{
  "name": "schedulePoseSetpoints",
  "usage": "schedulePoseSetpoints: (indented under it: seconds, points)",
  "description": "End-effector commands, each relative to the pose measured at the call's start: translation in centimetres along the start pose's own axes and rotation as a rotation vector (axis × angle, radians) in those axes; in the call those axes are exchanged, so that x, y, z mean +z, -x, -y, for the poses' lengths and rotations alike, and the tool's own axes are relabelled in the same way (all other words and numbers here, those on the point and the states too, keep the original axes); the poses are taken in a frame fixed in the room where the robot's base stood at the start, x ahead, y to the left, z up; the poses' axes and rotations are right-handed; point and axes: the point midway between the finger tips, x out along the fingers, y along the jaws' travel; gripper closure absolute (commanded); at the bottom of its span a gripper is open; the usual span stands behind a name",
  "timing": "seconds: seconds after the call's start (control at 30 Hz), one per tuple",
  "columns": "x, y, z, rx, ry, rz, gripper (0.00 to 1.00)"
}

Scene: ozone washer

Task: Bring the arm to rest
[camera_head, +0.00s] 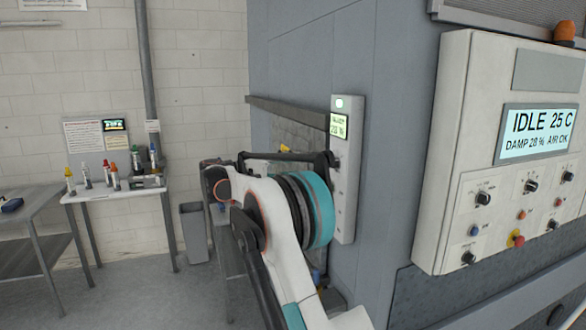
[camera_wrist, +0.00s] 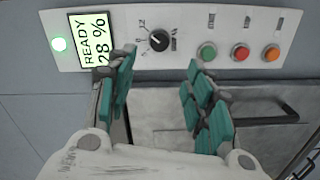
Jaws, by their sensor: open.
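My gripper (camera_wrist: 160,68) is open and empty in the wrist view, its two teal-padded fingers apart. It faces a white control panel (camera_wrist: 287,25) with a lit green lamp, a dial and three coloured buttons. The panel's display (camera_wrist: 92,42) reads READY 28 %. In the head view my arm (camera_head: 308,262) reaches up from the bottom, with a teal and black joint, in front of the tall narrow panel (camera_head: 346,205). The fingers cannot be made out clearly there. Whether they touch the panel cannot be told.
A large control box (camera_head: 450,150) on the right shows IDLE 25 C, DAMP 28 % and AIR OK. A small table (camera_head: 118,193) with bottles and a grey bin (camera_head: 194,232) stand at left. Open floor lies between.

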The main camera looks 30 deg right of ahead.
Motion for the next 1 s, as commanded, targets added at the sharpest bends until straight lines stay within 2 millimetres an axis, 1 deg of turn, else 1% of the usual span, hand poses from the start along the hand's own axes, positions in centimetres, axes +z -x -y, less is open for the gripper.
schedulePoseSetpoints:
  seconds: [0.3, 0.37, 0.47, 0.57, 0.77, 0.97, 1.0]
  points:
    - [0.1, 0.0, 0.0, -0.005, 0.002, -0.002, 0.52]
    - [0.4, 0.0, 0.0, -0.021, 0.006, -0.006, 0.52]
    - [1.4, 0.1, 0.2, -0.078, 0.021, -0.023, 0.52]
    - [3.2, 0.5, 0.6, -0.167, 0.042, -0.05, 0.52]
    - [8.0, 1.8, 1.9, -0.372, 0.08, -0.115, 0.52]
    - [13.8, 3.7, 3.9, -0.575, 0.102, -0.181, 0.52]
    - [15.1, 4.2, 4.3, -0.615, 0.105, -0.193, 0.52]
